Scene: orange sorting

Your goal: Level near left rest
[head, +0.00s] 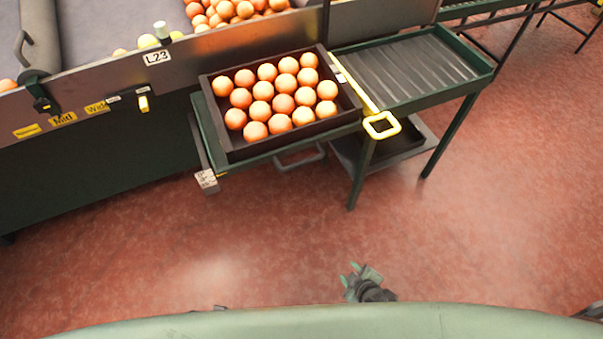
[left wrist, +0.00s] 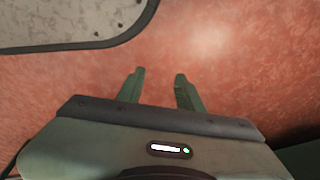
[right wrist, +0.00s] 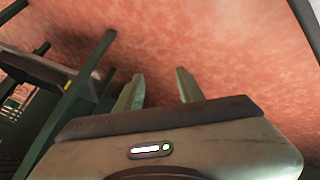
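A dark crate (head: 344,119) filled with several oranges (head: 284,103) sits on the left green stand (head: 208,139), against the sorting line. Whether the crate or this stand is level I cannot tell. A small white tag block (head: 207,181) is at the stand's near left corner. My right gripper (head: 350,272) is low in the head view, over floor and well apart from the crate; in the right wrist view (right wrist: 160,82) its fingers are spread and empty. My left gripper (left wrist: 158,76) shows only in its wrist view, open and empty above the floor.
A green stand with an empty ribbed bed (head: 405,72) adjoins on the right, with a yellow handle (head: 382,125) at its near left corner. A dark tray (head: 408,140) is below it. The sorting line (head: 80,115) has yellow labels. Red floor (head: 270,240) in front is clear.

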